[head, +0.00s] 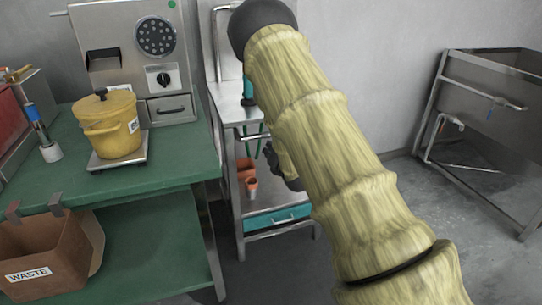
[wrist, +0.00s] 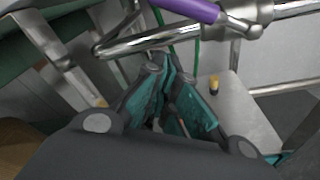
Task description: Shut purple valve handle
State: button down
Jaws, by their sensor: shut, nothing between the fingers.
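The purple valve handle (wrist: 188,9) shows at the top of the wrist view, partly cut off by the edge. It joins a shiny metal valve fitting (wrist: 246,14) on a chrome pipe (wrist: 150,41). My gripper (wrist: 168,68) has teal finger pads and is shut and empty. In the picture its fingertips lie just below the pipe and the handle; I cannot tell whether they touch the pipe. In the head view my arm covers the area, and the purple handle is not visible there.
A metal stand (head: 237,108) with a teal drawer (head: 278,219) is behind my arm. The green table (head: 185,165) at left holds a grinder (head: 140,55) and a yellow pot (head: 108,130). A brown waste bin (head: 45,250) hangs there. A steel sink (head: 495,100) stands right.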

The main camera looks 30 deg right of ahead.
jog(key=r, duration=0.1)
jog(key=s+d+r, duration=0.1)
jog(key=shift+d+r, duration=0.15)
jog(key=shift+r, duration=0.25)
